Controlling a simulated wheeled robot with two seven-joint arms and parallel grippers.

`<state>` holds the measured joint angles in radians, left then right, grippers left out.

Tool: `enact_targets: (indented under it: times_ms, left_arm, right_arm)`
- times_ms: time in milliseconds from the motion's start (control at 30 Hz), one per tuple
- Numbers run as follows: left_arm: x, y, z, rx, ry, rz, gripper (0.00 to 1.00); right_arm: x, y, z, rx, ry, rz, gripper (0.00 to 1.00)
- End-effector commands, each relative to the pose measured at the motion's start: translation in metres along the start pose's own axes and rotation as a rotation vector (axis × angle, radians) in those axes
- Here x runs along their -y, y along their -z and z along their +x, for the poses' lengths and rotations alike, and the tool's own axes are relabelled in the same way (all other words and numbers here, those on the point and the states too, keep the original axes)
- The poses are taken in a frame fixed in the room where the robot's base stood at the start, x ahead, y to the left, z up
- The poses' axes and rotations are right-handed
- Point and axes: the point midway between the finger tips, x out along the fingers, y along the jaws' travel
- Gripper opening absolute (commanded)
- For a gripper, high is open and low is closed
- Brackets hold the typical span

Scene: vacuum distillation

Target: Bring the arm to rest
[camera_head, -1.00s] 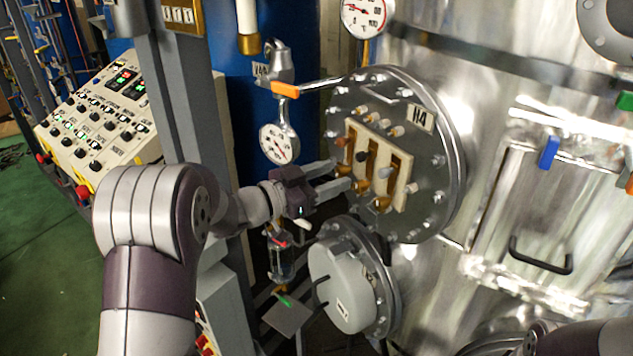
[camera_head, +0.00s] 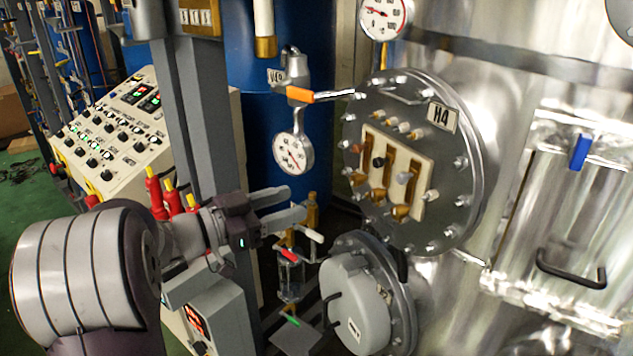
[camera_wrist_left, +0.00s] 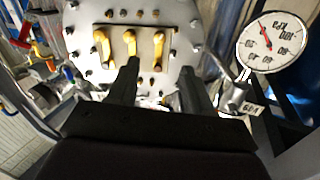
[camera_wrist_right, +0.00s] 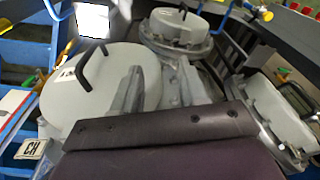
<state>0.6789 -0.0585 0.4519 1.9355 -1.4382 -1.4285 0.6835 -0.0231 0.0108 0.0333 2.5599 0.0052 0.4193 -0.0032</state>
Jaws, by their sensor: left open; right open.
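My left gripper (camera_head: 296,203) is open and empty in the head view. It is left of and below the H4 flange (camera_head: 428,160), apart from it, below the round dial gauge (camera_head: 293,154). In the left wrist view its two fingers (camera_wrist_left: 157,85) stand apart, with the terminal plate (camera_wrist_left: 130,45) and its brass links beyond. My right gripper is out of the head view. In the right wrist view a finger (camera_wrist_right: 130,90) shows in front of a pale round cover (camera_wrist_right: 100,90); the jaw is open and nothing is seen held.
A control panel (camera_head: 117,125) stands at the left behind a grey post (camera_head: 195,110). An orange-handled valve (camera_head: 300,94) sticks out above the gauge. A white domed cover (camera_head: 352,295) and small glassware (camera_head: 290,275) are below the gripper. The steel vessel (camera_head: 500,90) fills the right.

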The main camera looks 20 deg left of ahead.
Motion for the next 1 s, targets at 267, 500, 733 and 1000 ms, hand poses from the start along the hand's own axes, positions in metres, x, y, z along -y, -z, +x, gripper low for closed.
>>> enact_targets:
  times_ms: [267, 500, 733, 1000]
  left_arm:
    - [0.059, -0.042, -0.016, 0.200, 0.323, 0.090, 0.50]
    - [0.011, -0.217, -0.102, 1.018, 0.808, -0.328, 0.50]
    - [-0.157, -0.271, -0.103, 1.421, 0.576, -0.670, 0.50]
    - [-0.187, -0.272, -0.079, 1.431, 0.462, -0.587, 0.50]
  right_arm:
    - [0.000, 0.000, 0.000, 0.000, 0.000, 0.000, 0.43]
    - [0.000, -0.003, 0.028, 0.000, 0.000, 0.000, 0.43]
    - [0.000, -0.006, 0.053, 0.000, 0.000, 0.000, 0.43]
    - [0.000, -0.007, 0.059, 0.000, 0.000, 0.000, 0.43]
